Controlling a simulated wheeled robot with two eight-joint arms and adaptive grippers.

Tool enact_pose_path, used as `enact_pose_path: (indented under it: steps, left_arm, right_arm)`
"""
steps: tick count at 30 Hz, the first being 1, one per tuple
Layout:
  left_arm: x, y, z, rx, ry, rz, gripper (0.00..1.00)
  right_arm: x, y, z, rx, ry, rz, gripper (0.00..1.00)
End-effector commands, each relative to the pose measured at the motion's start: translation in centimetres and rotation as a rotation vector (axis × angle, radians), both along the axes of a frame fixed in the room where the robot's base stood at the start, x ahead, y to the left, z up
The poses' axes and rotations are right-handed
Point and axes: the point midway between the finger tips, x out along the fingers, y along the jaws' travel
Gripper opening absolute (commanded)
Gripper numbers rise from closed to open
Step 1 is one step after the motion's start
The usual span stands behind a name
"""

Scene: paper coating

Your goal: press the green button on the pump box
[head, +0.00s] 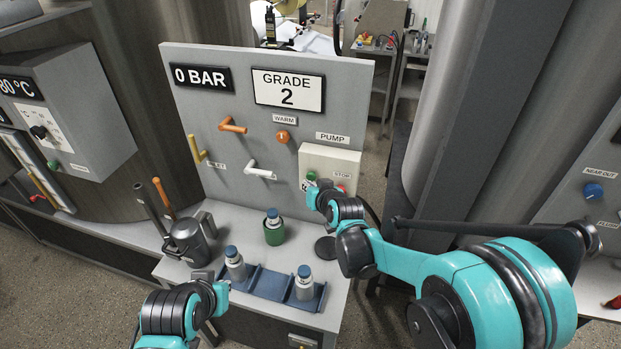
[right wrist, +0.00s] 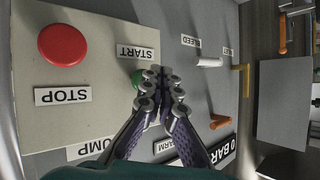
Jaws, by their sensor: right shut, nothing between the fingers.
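The pump box (head: 331,160) is a cream box on the grey upright panel, under a PUMP label. Its green button (head: 311,176) is partly covered by my right gripper (head: 314,190). In the right wrist view the green button (right wrist: 136,79) shows beside the START label, just left of the shut, empty fingertips (right wrist: 162,80). I cannot tell whether they touch it. The red stop button (right wrist: 62,45) is on the same face, farther left. My left gripper (head: 217,290) is low at the front, near the blue rack; its jaws are too unclear to read.
White-bodied bottles with blue caps stand in a blue rack (head: 268,281) and a green holder (head: 274,235) on the bench. A grey jug (head: 188,241) stands left. Orange, yellow and white valve handles stick out of the panel, including a white one (head: 260,171) left of the pump box.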

Motion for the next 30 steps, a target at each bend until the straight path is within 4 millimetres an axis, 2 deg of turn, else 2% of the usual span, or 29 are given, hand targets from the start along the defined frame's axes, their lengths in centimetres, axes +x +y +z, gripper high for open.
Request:
enact_pose_path:
  steps: [30]
  left_arm:
    - [0.0,0.0,-0.21,0.0,0.0,0.0,0.0]
  right_arm:
    - [0.89,-0.3,0.03,0.0,0.0,0.0,0.0]
